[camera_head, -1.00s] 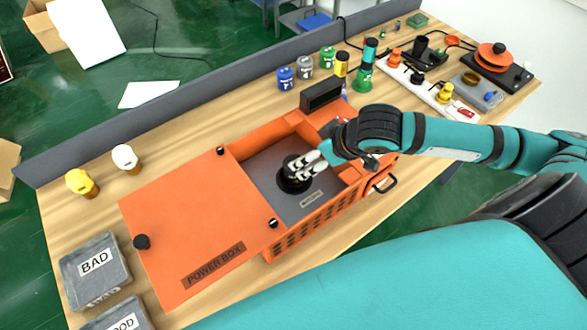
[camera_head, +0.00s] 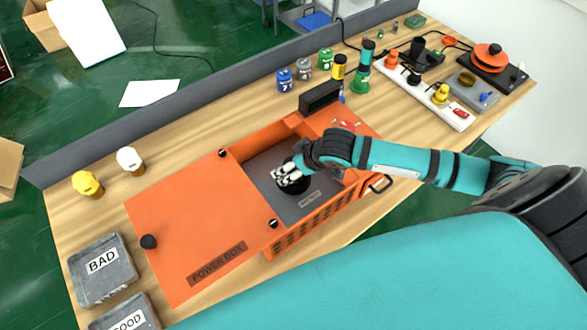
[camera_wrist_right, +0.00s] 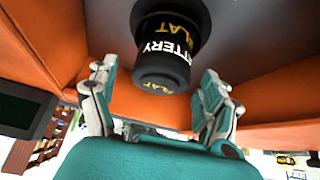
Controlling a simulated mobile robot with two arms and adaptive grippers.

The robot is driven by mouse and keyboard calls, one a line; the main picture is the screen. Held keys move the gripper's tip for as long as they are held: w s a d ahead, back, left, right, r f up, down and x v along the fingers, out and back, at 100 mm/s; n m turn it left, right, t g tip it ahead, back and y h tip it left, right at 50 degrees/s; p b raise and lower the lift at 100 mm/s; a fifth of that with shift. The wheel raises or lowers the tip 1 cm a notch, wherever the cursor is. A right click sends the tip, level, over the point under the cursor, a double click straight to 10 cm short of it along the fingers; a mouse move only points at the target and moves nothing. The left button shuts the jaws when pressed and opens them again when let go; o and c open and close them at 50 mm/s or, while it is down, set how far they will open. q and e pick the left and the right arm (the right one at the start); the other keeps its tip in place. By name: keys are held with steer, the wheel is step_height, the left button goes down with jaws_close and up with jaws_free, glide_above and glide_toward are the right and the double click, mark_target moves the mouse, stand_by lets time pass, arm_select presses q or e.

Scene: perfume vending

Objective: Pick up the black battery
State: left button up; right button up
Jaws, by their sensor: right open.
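The black battery (camera_wrist_right: 163,55) stands inside the open compartment of the orange power box (camera_head: 165,235). In the right wrist view, white and yellow lettering shows on its side, and it sits between the two spread fingers. In the head view the battery (camera_head: 291,186) is mostly hidden under my right gripper (camera_head: 288,175). My right gripper also shows in the right wrist view (camera_wrist_right: 158,100), open, with a finger on either side of the battery and visible gaps. My left gripper is in neither view.
The compartment's orange walls (camera_head: 330,212) surround the gripper closely. A black display (camera_head: 320,96) stands on the box's back edge. BAD (camera_head: 103,290) and GOOD (camera_head: 122,322) trays lie at the left. Several coloured canisters and a power strip (camera_head: 455,115) stand behind and right.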

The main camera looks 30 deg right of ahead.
steer(key=shift+r, duration=0.1)
steer(key=c, duration=1.6)
